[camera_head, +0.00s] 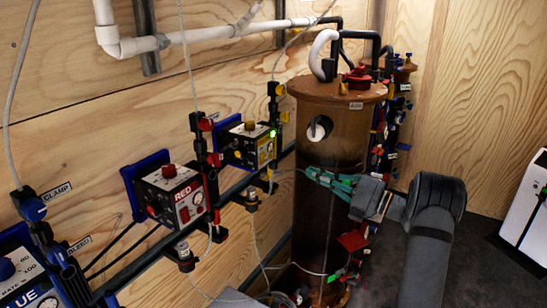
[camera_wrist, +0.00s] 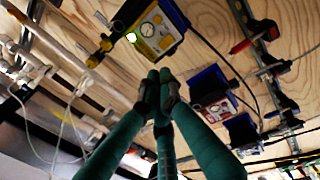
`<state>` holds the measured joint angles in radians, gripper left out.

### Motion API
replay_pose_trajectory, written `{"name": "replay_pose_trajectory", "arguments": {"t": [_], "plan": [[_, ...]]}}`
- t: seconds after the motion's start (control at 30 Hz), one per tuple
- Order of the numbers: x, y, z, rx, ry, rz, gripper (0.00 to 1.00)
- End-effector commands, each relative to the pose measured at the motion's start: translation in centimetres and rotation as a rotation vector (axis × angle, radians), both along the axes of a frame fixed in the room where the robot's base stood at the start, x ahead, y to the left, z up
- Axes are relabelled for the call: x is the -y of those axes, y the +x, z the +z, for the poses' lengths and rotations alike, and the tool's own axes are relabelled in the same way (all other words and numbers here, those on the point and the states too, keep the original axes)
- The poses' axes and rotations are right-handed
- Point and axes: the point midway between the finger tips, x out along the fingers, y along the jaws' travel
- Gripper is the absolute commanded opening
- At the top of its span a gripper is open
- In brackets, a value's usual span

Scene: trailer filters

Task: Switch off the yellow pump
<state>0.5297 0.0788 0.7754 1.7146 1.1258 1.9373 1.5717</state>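The yellow pump (camera_head: 250,145) is a small yellow-and-black box on a blue mount on the wooden wall, left of the brown cylinder. A green light shows at its right edge. In the wrist view the yellow pump (camera_wrist: 155,32) is at the top centre, tilted, with a round gauge and the green light lit at its left corner. My gripper (camera_head: 308,173) has teal fingers and is in front of the brown cylinder, to the right of and apart from the pump. In the wrist view my gripper (camera_wrist: 160,78) has its fingertips together below the pump, with nothing seen between them.
The red pump (camera_head: 175,195) is nearer on the wall, and the blue pump (camera_head: 25,280) is at the lower left. The brown cylinder (camera_head: 335,140) stands close behind my gripper. Valves and thin tubes hang around the pumps. A white unit (camera_head: 527,215) is at the right.

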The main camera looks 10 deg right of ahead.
Motion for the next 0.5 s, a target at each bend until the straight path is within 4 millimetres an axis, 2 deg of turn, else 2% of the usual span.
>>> {"name": "replay_pose_trajectory", "arguments": {"t": [0.37, 0.5], "plan": [[-0.06, 0.00, -0.06, -0.014, 0.009, 0.003, 0.00], [-0.71, 0.52, 0.08, -0.013, 0.008, 0.006, 0.00]]}}
